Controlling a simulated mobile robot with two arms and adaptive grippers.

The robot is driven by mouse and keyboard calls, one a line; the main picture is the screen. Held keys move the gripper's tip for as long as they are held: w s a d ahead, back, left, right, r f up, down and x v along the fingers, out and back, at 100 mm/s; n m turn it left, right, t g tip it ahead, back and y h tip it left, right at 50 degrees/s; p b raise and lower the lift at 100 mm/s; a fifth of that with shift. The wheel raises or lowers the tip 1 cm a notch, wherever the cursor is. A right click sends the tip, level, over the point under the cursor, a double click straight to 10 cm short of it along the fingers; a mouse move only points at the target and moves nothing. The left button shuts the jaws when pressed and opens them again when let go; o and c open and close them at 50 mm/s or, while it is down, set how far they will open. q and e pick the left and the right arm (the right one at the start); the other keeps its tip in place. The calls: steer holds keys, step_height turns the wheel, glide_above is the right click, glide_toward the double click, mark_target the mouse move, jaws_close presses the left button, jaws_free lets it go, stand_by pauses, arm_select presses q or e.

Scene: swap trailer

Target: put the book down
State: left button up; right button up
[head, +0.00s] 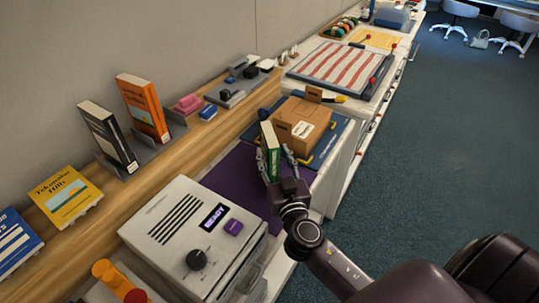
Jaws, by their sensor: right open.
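A green book (270,150) with pale page edges stands upright, slightly tilted, over the far end of a purple mat (228,180). My right gripper (275,158) reaches in from the lower right. Its fingers are open, one on each side of the book. The book's lower part is hidden by the gripper, so I cannot tell whether it rests on the mat. My left gripper is not in view.
A cardboard box (301,124) on a blue tray (325,148) is just beyond the book. A white machine reading READY (185,235) stands nearer. A black book (108,137) and an orange book (143,106) stand on the wooden ledge (150,182).

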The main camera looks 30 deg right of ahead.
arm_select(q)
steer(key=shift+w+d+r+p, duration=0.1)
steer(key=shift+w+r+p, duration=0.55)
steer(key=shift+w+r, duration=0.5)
arm_select(e)
steer(key=x, duration=0.4)
steer(key=shift+a+f, duration=0.1)
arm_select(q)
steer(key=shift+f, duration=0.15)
arm_select(e)
steer(key=c, duration=0.4)
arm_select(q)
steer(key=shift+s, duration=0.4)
arm_select(e)
jaws_close()
